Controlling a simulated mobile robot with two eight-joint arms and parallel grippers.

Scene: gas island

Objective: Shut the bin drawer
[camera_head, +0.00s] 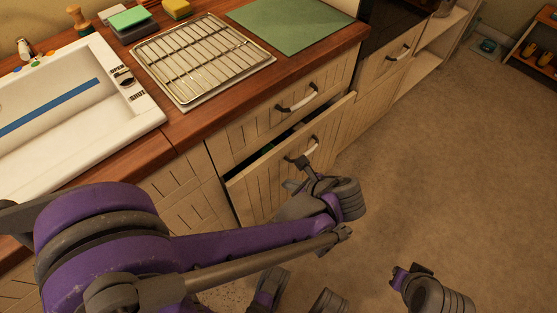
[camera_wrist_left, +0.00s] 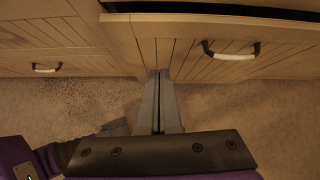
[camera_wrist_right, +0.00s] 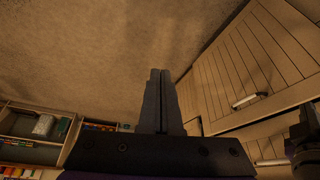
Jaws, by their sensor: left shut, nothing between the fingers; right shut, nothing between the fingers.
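The bin drawer (camera_head: 262,187) is pulled out a little from the counter front, with a dark gap along its top. Its front is cream slatted wood with a pale, dark-ended handle (camera_head: 304,148). In the left wrist view the drawer front (camera_wrist_left: 190,45) spans the top. My left gripper (camera_head: 297,161) is shut and empty, its tips at the drawer front just below the handle in the head view; I cannot tell if they touch. In the right wrist view my right gripper (camera_wrist_right: 159,72) is shut and empty, over floor, with slatted fronts to its right.
Above the drawer is a closed drawer (camera_head: 285,104) with its own handle. The wooden counter holds a sink (camera_head: 60,150), a wire rack (camera_head: 200,62) and a green mat (camera_head: 290,22). Open floor (camera_head: 440,150) lies to the right; shelves (camera_wrist_right: 35,130) show in the right wrist view.

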